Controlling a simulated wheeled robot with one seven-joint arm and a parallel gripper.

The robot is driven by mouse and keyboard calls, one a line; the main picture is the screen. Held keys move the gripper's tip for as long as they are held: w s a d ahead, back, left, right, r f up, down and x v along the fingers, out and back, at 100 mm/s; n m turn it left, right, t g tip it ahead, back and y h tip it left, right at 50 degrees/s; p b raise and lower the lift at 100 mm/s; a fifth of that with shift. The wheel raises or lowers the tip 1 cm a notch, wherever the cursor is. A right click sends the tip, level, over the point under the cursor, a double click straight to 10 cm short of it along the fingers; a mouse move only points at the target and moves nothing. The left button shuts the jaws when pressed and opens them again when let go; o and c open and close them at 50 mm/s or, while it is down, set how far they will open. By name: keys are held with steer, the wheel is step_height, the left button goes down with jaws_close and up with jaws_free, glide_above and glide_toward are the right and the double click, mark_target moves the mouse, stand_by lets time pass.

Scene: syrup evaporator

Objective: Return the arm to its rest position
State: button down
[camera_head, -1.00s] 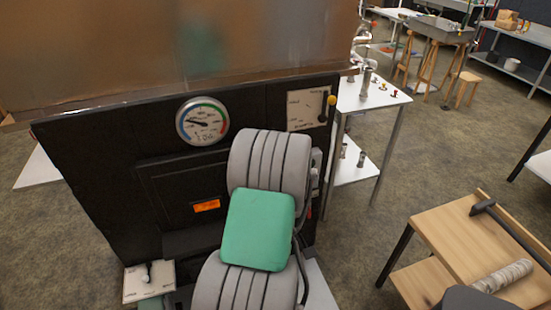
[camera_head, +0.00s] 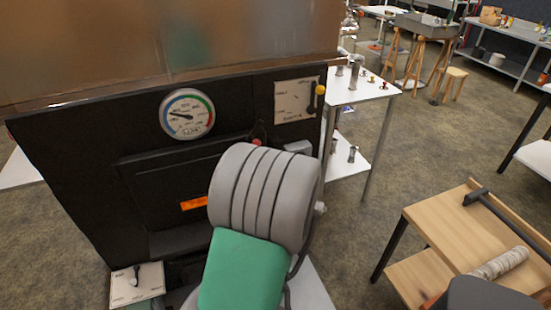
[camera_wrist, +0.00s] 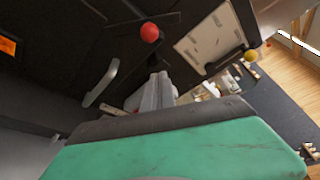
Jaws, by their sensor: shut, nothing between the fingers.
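My arm fills the lower middle of the head view, with grey ribbed links and a green cover raised in front of the evaporator's black front (camera_head: 80,170). My gripper (camera_wrist: 157,80) shows in the wrist view beyond the green cover, as narrow grey fingers. It is shut and empty. In the head view my arm mostly hides it. A red ball knob (camera_wrist: 150,32) appears just beyond the fingertips in the wrist view; whether they touch cannot be told. The knob also shows at the arm's upper edge in the head view (camera_head: 256,142).
The front carries a round gauge (camera_head: 187,114), a lever plate with a yellow knob (camera_head: 320,89) and a lower switch plate (camera_head: 137,285). A white table (camera_head: 375,88) stands at right behind. A wooden bench (camera_head: 450,225) with a hammer stands at right. Floor between them is clear.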

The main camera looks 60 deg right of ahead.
steer(key=shift+v, duration=1.05)
